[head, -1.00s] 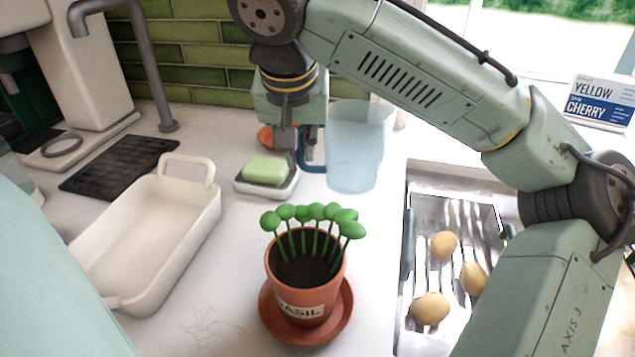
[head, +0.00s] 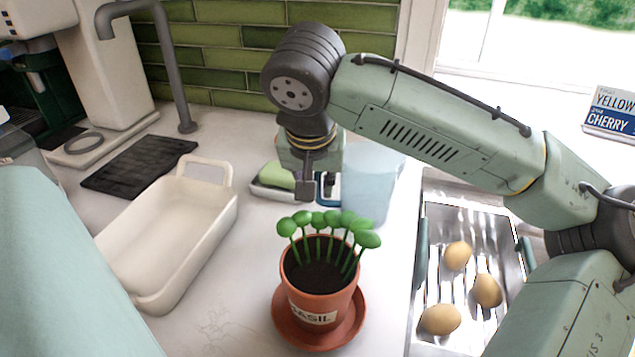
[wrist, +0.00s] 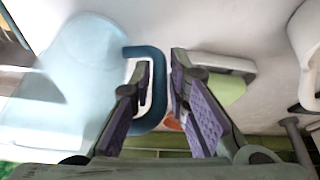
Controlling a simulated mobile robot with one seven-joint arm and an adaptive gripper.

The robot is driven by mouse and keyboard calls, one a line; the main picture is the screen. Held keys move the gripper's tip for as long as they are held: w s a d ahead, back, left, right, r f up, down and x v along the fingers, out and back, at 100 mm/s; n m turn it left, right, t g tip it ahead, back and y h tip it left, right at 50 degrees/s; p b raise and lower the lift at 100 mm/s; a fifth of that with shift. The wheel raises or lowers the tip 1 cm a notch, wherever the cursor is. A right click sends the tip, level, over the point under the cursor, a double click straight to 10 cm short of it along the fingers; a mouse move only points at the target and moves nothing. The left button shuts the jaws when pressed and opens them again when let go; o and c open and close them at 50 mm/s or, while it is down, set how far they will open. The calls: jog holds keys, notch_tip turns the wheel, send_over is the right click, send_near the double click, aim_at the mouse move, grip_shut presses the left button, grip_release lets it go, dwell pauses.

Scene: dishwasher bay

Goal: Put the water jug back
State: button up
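The water jug (head: 368,188) is a pale blue, see-through vessel with a darker blue handle. It appears to stand upright on the white counter, left of the sink and behind the basil pot. In the wrist view the jug (wrist: 85,75) fills the left side, and the upright bar of its handle (wrist: 158,85) lies between my fingertips. My gripper (head: 317,190) points down at the handle; its purple-padded fingers (wrist: 161,72) straddle the bar with a small gap showing, so it looks open. The jug's base is partly hidden by the basil leaves.
The basil pot (head: 318,290) stands close in front of the jug. The soap (head: 277,175) on its dish is just left of my gripper. A white baking dish (head: 165,235) lies further left. The sink rack (head: 470,235) at right holds potatoes.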

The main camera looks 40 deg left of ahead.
jog(key=shift+o, duration=1.2)
jog(key=shift+r, duration=0.2)
jog(key=b+v, duration=0.1)
jog(key=v, duration=1.1)
jog(key=shift+f, duration=0.1)
